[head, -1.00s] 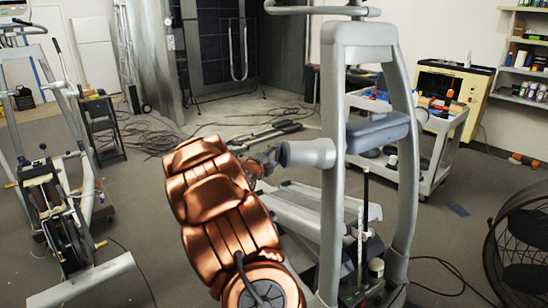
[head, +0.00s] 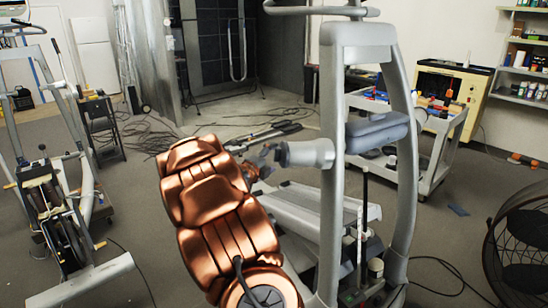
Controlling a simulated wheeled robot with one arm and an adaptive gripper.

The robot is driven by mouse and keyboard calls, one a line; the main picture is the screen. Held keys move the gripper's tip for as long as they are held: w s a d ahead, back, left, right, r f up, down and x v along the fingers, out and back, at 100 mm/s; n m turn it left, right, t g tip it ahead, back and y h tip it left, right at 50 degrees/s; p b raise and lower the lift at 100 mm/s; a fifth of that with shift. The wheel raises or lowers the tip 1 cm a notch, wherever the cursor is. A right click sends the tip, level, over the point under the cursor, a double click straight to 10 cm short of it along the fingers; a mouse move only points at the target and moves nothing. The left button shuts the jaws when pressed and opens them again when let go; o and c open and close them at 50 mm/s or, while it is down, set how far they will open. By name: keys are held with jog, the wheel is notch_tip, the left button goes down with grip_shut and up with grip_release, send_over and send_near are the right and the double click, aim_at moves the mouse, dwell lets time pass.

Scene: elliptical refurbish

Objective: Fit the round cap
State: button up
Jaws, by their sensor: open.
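A grey exercise machine with a tall frame (head: 333,100) stands right of centre. A grey stub or hub (head: 312,153) sticks out to the left from its upright, with a round darker grey disc (head: 283,154) at its end. I cannot tell whether this disc is the round cap. My copper-coloured arm rises from the bottom centre and hides much of what is behind it. My gripper (head: 266,157) shows only as a small dark and orange part past the arm, just left of the disc. It looks open, and I see nothing held in it. Contact with the disc cannot be told.
A grey cart (head: 440,160) with tools stands behind the machine on the right. A black round fan-like object (head: 520,245) is at the lower right. Another exercise machine (head: 70,215) stands at left. Cables (head: 435,262) lie on the floor.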

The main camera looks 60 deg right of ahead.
jog(key=a, duration=1)
jog(key=shift+s+r, duration=0.2)
jog(key=shift+r, duration=0.15)
jog(key=shift+w, duration=0.1)
